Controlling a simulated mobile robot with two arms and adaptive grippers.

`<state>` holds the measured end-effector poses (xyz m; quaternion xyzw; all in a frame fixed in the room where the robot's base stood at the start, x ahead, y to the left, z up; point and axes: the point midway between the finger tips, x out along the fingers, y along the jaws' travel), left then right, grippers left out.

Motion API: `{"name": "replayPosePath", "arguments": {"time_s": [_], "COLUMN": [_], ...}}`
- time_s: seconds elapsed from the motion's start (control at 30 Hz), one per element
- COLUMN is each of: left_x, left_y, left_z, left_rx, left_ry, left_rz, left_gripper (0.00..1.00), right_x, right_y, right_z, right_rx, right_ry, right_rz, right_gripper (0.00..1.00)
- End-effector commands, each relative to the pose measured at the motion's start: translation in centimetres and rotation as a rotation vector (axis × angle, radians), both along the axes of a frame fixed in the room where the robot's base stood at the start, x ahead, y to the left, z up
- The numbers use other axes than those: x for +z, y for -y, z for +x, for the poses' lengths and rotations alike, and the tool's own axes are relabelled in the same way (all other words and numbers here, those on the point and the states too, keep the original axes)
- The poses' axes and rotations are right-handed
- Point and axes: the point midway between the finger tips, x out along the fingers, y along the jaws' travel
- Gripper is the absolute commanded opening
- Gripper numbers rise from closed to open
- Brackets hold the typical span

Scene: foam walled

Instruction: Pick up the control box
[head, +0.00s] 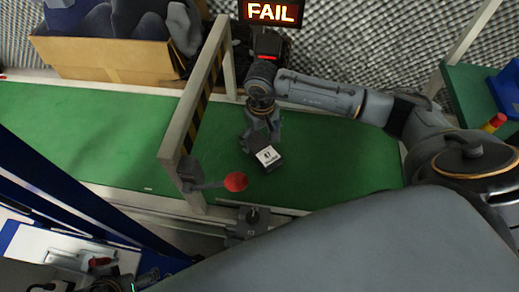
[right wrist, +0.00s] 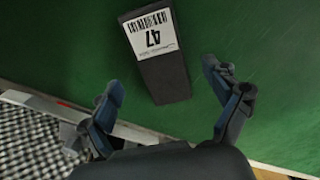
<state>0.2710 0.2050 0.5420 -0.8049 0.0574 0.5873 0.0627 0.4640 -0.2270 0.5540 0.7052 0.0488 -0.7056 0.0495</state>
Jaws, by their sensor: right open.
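The control box (head: 263,154) is a small dark box with a white label on top, lying on the green conveyor belt (head: 350,150). In the right wrist view the box (right wrist: 163,78) lies lengthwise, its label reading 47 with a barcode. My right gripper (head: 262,128) is above the belt by the box, partly covering its far side. In the right wrist view its two fingers (right wrist: 172,100) are spread wide apart, one on each side of the box's near end, with nothing between them touching.
A gate frame with a striped post (head: 200,100) straddles the belt left of the box. A lever with a red knob (head: 235,182) stands near the front edge. A FAIL sign (head: 270,12) hangs behind. A cardboard box (head: 105,55) is at back left.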

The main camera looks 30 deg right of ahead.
Motion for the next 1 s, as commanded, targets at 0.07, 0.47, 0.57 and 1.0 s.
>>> {"name": "replayPosePath", "arguments": {"time_s": [0.07, 0.47, 0.57, 1.0], "left_x": [0.2, -0.6, -0.6, -0.6], "left_y": [0.0, 0.0, 0.0, 0.0], "left_z": [-0.1, -0.1, -0.1, -0.1], "left_rx": [0.0, 0.0, 0.0, 0.0], "left_ry": [0.001, 0.002, 0.002, 0.003], "left_rz": [0.001, 0.001, 0.001, 0.0], "left_gripper": [0.84, 0.84, 0.84, 0.84], "right_x": [-0.5, -5.4, -5.6, -5.6], "right_y": [0.0, -0.1, -0.2, -0.1], "right_z": [0.0, 0.7, 0.7, 0.7], "right_rx": [-0.001, -0.001, 0.0, 0.0], "right_ry": [-0.001, -0.001, 0.0, 0.0], "right_rz": [0.001, 0.002, 0.002, 0.001], "right_gripper": [0.89, 0.89, 0.89, 0.36]}}
